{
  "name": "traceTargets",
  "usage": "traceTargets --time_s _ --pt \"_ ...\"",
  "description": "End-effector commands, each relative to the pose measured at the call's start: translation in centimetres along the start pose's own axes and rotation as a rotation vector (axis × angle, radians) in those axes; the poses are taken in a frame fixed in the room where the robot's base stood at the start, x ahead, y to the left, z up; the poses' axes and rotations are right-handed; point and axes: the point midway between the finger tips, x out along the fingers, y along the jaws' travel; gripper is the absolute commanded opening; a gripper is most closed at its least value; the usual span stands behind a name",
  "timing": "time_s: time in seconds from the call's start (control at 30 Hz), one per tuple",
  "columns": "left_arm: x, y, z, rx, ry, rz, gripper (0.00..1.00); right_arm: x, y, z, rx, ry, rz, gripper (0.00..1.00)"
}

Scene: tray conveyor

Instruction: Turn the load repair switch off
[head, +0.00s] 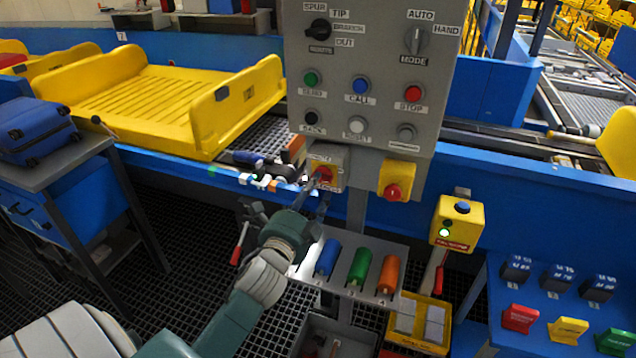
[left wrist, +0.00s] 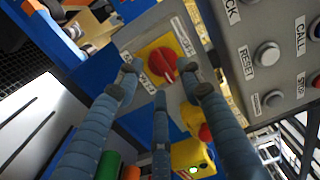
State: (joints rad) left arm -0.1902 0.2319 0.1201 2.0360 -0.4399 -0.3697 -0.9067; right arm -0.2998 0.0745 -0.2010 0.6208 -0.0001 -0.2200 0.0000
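The load repair switch (head: 324,174) is a red rotary knob on a yellow plate, on a small grey box below the left part of the grey control panel. In the left wrist view the red knob (left wrist: 162,62) shows clearly, with white labels on either side of its plate. My left gripper (head: 318,186) is at the front of this box. In the left wrist view its fingers (left wrist: 158,82) are spread, two at the sides and one below, with the knob between and beyond their tips. I see no clear contact. My right gripper is not in view.
The grey control panel (head: 372,75) holds several knobs and buttons. A red emergency button (head: 394,191) on yellow sits right of the switch. A rack with blue, green and orange handles (head: 345,286) is below. A yellow tray (head: 165,105) lies on the conveyor at left.

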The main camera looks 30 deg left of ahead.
Motion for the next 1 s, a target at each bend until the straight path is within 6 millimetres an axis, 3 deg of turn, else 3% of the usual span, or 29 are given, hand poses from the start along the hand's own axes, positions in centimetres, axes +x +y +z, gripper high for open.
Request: traceTargets --time_s 0.2,0.53,0.73,1.0 --pt "2.2 0.0 -0.1 -0.001 0.001 0.000 0.38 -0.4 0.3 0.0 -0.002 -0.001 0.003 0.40" --pt "2.5 0.1 -0.1 -0.001 0.001 0.001 0.38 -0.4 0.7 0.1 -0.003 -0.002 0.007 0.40" --pt "2.5 0.1 0.0 -0.001 0.001 0.001 0.00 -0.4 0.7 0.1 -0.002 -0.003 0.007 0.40" --pt "2.5 0.1 0.0 -0.016 0.000 0.002 0.00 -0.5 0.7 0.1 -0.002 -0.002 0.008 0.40"
